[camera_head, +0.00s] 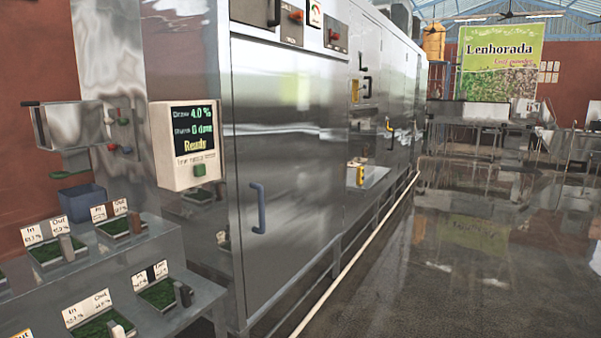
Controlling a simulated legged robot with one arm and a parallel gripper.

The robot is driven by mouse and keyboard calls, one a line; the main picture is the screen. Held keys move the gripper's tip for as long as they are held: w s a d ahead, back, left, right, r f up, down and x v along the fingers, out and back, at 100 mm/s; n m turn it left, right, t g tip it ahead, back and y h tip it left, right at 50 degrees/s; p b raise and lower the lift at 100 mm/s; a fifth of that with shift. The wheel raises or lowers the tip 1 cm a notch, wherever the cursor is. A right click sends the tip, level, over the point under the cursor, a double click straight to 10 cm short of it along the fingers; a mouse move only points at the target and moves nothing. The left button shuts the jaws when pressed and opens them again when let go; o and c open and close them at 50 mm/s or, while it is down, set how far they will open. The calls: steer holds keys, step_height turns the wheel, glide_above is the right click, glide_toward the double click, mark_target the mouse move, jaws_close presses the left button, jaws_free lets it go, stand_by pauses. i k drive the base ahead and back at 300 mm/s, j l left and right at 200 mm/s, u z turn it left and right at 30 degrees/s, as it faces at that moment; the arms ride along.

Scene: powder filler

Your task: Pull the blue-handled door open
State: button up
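The blue handle (258,208) is a vertical bar on the left part of a large steel cabinet door (290,170). The door looks shut, flush with the front of the machine. My gripper and arm are not in view.
Stepped steel shelves (150,242) with several green-filled trays and labels stand at the left front. A pale pipe (345,268) runs low along the machine's front. The glossy floor (440,270) to the right is clear. Steel tables (480,115) stand far back.

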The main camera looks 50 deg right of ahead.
mark_target(289, 108)
steer(key=z, duration=1.65)
